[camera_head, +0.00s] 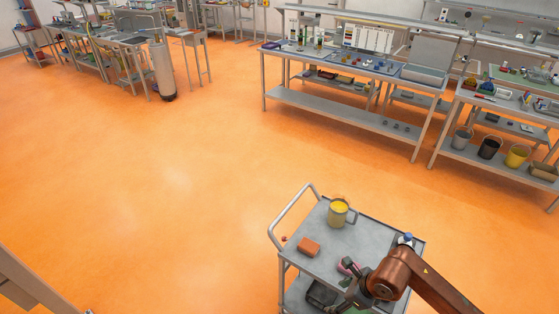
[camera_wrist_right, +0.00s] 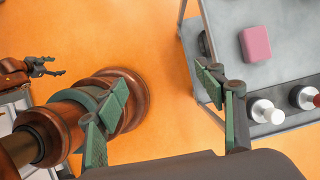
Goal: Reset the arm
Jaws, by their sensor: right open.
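My right gripper (camera_head: 352,287) is at the end of the copper-brown arm, over the near part of the grey cart (camera_head: 323,236) in the head view. In the right wrist view its dark green fingers (camera_wrist_right: 167,112) stand wide apart with nothing between them. The copper-brown arm link (camera_wrist_right: 118,98) shows behind the left finger. At the left edge of the right wrist view a small dark two-pronged gripper (camera_wrist_right: 46,68), apparently my left one, shows; its jaw state is unclear. My left gripper does not show in the head view.
White-topped round parts (camera_wrist_right: 265,112) also lie there. A grey bench (camera_head: 345,109) with buckets nearby stands at the back right. The orange floor (camera_head: 150,190) is clear on the left.

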